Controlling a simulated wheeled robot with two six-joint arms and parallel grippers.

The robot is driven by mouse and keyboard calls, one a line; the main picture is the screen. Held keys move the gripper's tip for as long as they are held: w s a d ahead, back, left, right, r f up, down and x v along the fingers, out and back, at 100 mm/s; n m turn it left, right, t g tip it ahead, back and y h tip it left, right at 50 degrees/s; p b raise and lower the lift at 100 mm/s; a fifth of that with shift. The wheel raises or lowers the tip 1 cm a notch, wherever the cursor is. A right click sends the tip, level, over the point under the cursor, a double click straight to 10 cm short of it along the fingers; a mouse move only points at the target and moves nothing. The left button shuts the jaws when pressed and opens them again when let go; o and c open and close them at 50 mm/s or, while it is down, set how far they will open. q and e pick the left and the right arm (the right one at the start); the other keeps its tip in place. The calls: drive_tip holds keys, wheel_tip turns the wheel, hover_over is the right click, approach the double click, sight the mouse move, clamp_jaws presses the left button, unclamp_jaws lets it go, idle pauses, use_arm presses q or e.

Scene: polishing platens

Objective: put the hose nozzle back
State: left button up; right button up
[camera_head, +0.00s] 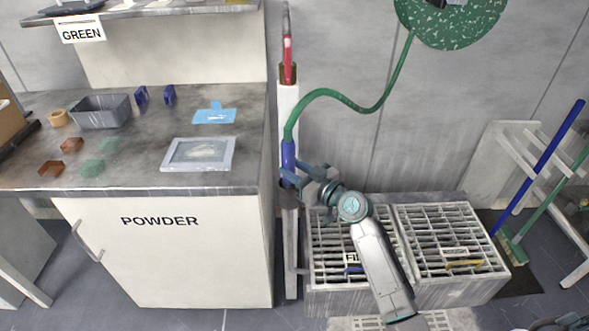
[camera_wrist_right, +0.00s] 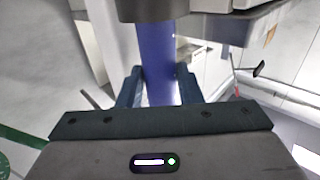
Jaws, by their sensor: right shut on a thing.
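The hose nozzle (camera_head: 289,155) is blue and upright at the end of a green hose (camera_head: 350,104) that hangs from a green reel (camera_head: 452,18) on the wall. My right gripper (camera_head: 292,178) is shut on the nozzle beside the right end of the counter. In the right wrist view the blue nozzle (camera_wrist_right: 159,65) stands between my two fingers (camera_wrist_right: 160,86), below a dark round part. A grey post (camera_head: 290,235) stands directly under the nozzle; whether the nozzle rests in a holder there is hidden by my gripper. My left gripper is not in view.
The POWDER cabinet (camera_head: 165,250) and its counter, with a grey bin (camera_head: 101,112) and a framed pad (camera_head: 199,155), stand at left. Grated basins (camera_head: 450,240) lie under my right arm. A blue-handled broom (camera_head: 540,165) leans at right.

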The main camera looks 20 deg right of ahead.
drive_tip(key=shift+f, duration=0.1)
drive_tip(key=o, duration=0.9)
drive_tip(key=shift+c, duration=0.2)
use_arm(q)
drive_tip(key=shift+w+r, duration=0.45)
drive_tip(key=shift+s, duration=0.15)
